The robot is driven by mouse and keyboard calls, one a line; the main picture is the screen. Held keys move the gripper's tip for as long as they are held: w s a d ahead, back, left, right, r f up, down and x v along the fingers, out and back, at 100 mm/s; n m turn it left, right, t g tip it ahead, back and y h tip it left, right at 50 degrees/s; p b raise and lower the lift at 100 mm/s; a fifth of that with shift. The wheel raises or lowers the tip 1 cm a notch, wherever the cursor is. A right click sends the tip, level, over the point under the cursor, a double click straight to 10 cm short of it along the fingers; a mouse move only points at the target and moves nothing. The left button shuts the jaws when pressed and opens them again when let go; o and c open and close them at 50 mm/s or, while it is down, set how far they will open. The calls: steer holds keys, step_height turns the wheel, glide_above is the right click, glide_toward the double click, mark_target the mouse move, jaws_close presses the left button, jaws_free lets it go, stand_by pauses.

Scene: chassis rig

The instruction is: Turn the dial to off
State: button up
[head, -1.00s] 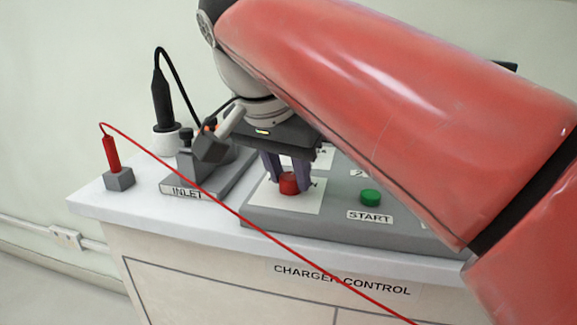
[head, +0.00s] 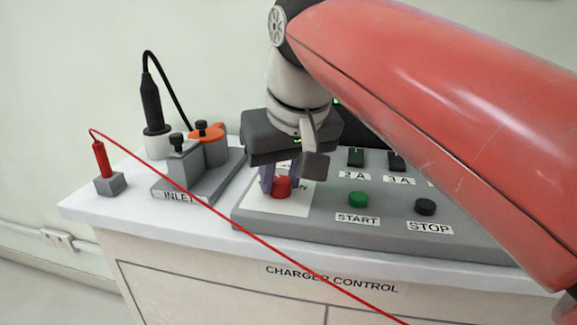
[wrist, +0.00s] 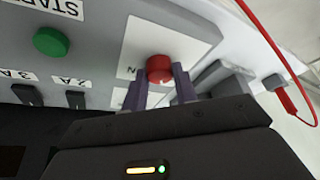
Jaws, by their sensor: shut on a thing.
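The dial is a red knob (head: 282,187) on a white label plate (head: 297,205) at the left end of the grey control panel. My gripper (head: 280,185) reaches down onto it from above, its purple fingers on either side of the knob. In the wrist view the red knob (wrist: 159,68) sits between the two fingertips (wrist: 160,76), and the gripper is shut on it. The marks around the dial are mostly hidden by my gripper, so I cannot read its setting.
A green START button (head: 358,200), a black STOP button (head: 425,207) and black switches (head: 356,157) are right of the dial. The INLET block (head: 190,165) stands to its left. A red cable (head: 215,208) crosses in front of the cabinet.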

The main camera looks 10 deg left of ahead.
steer(key=shift+n, duration=0.6)
steer(key=shift+n+y, duration=0.3)
steer(key=shift+g, duration=0.3)
steer(key=o, duration=1)
steer(key=shift+c, duration=0.2)
steer(key=p+v, duration=0.1)
steer(key=v, duration=0.6)
steer(key=shift+r+p, duration=0.35)
steer(key=shift+s+d, duration=0.1)
steer(key=shift+s, duration=0.05)
